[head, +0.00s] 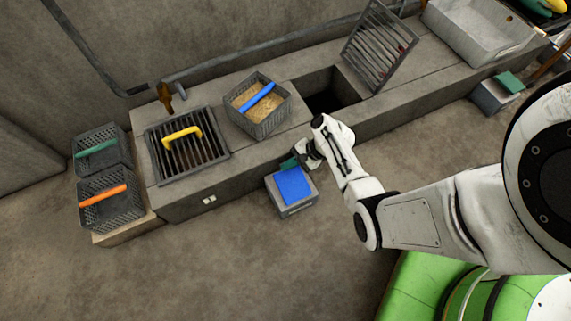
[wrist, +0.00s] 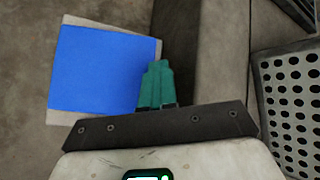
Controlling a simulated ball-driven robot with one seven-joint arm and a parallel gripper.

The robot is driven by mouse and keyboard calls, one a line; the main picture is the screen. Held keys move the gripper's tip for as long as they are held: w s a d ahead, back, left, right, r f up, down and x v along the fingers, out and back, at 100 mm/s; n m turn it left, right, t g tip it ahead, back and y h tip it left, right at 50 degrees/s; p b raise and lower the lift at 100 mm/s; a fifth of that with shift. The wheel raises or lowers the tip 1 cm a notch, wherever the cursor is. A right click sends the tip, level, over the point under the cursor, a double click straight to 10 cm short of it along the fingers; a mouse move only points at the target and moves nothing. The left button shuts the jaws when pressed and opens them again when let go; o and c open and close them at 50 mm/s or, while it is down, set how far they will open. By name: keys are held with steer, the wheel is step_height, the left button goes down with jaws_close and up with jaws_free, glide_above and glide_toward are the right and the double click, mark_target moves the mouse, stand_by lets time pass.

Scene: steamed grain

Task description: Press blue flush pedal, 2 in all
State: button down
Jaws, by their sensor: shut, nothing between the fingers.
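The blue flush pedal (head: 294,186) is a flat blue plate on a grey block on the floor, against the front of the concrete counter. It also shows in the wrist view (wrist: 95,68), at the upper left. My gripper (head: 289,163) is at the pedal's back edge in the head view. Its teal fingers (wrist: 156,84) are together and empty, and overlap the right edge of the pedal in the wrist view. I cannot tell whether the fingertips touch the pedal.
A grey basket (head: 240,115) with grain and a blue handle stands on the counter beside an open pit (head: 330,98). A raised grate (head: 362,62) leans at the pit. A yellow-handled grate (head: 160,165) lies left. A green pedal (head: 510,82) stands right. The floor in front is clear.

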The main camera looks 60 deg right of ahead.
steer(key=shift+s+a+r+p, duration=0.4)
steer(key=shift+r+p, duration=0.25)
steer(key=shift+p, duration=0.45)
steer(key=shift+w+d+r, duration=0.1)
steer(key=shift+d+r, duration=0.05)
steer(key=shift+r, duration=0.15)
steer(key=shift+w+r, duration=0.1)
steer(key=shift+r, duration=0.05)
step_height(320, 180, up, 5)
steer(key=p, duration=0.5)
steer(key=shift+d+p, duration=0.15)
steer(key=shift+p, duration=0.15)
